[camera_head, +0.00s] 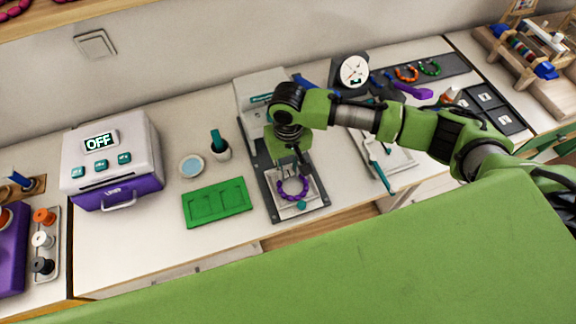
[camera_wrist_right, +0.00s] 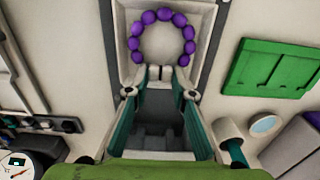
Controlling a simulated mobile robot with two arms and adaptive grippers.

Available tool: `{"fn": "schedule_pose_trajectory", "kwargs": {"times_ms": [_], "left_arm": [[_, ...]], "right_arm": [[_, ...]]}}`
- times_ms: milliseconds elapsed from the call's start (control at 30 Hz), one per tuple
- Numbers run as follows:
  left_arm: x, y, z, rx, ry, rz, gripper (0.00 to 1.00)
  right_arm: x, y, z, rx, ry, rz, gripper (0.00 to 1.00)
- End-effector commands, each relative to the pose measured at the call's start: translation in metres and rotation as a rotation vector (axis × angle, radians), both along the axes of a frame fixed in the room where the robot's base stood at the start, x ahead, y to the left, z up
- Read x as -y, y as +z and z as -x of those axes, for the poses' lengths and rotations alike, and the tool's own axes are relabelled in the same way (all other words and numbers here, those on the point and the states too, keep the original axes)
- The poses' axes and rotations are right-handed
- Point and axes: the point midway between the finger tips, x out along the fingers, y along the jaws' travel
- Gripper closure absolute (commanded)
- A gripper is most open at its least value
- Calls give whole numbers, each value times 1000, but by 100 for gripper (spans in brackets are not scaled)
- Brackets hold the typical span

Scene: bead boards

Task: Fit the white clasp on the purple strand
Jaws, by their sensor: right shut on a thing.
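The purple strand (camera_head: 293,193) lies as a ring on the pale plate of a grey fixture (camera_head: 268,190). In the right wrist view, the strand (camera_wrist_right: 163,15) is an arc of round beads with its gap toward my gripper. My right gripper (camera_head: 291,160) is above the far side of the strand, pointing down. In the right wrist view, its fingertips (camera_wrist_right: 160,76) are shut on a small pale piece (camera_wrist_right: 160,72), which looks like the white clasp, at the gap. I cannot tell whether it touches the beads. My left gripper is not in view.
A green tray (camera_head: 217,203) lies left of the fixture, with a cup (camera_head: 221,152) and a small round dish (camera_head: 192,166) behind it. A white-purple machine (camera_head: 112,158) reading OFF stands farther left. A dial gauge (camera_head: 354,71) stands behind my right arm.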

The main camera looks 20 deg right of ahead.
Motion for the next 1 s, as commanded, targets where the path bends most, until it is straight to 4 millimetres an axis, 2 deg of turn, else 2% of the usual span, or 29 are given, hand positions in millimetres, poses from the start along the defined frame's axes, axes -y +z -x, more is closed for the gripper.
{"fn": "schedule_pose_trajectory", "kwargs": {"times_ms": [33,1000], "left_arm": [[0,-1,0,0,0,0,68],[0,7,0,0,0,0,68]], "right_arm": [[0,-4,4,-11,1,2,88],[1,-12,6,-15,0,5,88]]}}
